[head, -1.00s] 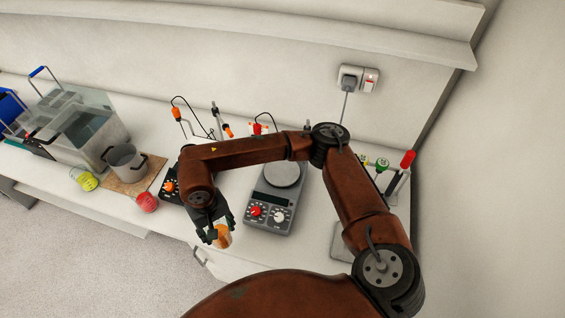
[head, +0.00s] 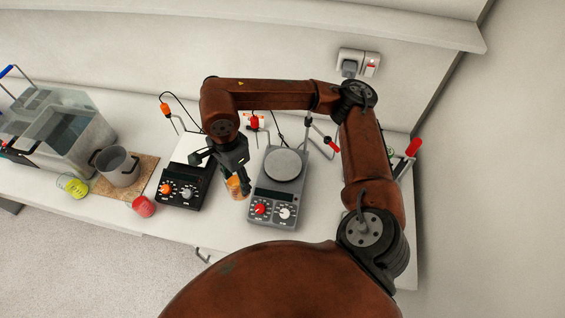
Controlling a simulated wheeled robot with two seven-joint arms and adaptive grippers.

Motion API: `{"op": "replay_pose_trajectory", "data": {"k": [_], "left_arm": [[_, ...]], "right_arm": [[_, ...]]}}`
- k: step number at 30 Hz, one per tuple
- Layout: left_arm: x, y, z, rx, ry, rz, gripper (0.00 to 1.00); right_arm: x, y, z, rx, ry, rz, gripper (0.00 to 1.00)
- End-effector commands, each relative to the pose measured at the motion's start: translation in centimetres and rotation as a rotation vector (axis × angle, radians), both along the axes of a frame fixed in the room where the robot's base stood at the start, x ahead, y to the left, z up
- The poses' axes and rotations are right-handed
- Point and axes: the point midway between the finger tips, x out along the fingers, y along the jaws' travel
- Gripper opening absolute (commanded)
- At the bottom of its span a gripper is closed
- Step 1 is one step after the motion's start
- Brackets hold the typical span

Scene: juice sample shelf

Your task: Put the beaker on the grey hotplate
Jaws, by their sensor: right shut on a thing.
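My right gripper (head: 233,177) reaches down between the two hotplates. It is shut on a small beaker (head: 236,188) of orange liquid, and its fingers hide the top of the beaker. The grey hotplate (head: 272,206) stands just right of the beaker, with a round plate (head: 284,165) and a red and a white knob at its front. The plate is empty. The beaker looks upright, left of the grey hotplate; its exact height above the table cannot be told. My left gripper is out of view.
A black hotplate (head: 178,193) with a square white top stands left of the beaker. Farther left are a red beaker (head: 144,206), a yellow-green beaker (head: 72,186), a grey pot (head: 120,171) on a cork mat (head: 107,190), and a clear water bath (head: 63,131). Stands with clamps stand behind the hotplates.

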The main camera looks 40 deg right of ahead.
Motion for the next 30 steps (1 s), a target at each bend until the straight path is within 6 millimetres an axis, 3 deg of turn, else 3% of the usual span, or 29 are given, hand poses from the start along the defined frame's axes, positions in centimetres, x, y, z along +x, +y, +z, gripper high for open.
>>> {"op": "replay_pose_trajectory", "data": {"k": [3,6,15,22,30], "left_arm": [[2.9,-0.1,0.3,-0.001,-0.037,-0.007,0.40],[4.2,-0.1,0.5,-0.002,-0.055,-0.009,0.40],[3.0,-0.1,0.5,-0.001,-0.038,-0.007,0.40],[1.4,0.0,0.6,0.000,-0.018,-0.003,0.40],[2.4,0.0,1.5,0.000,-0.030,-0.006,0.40]], "right_arm": [[-0.6,-2.0,1.7,-0.008,0.002,-0.250,0.16],[-1.2,-3.4,2.9,-0.014,0.002,-0.456,0.16],[-2.8,-6.3,5.5,-0.031,-0.001,-0.900,0.16],[-2.8,-7.8,5.6,-0.036,0.001,-1.000,0.16],[-0.4,-12.9,3.2,-0.037,0.001,-1.004,0.16]]}}
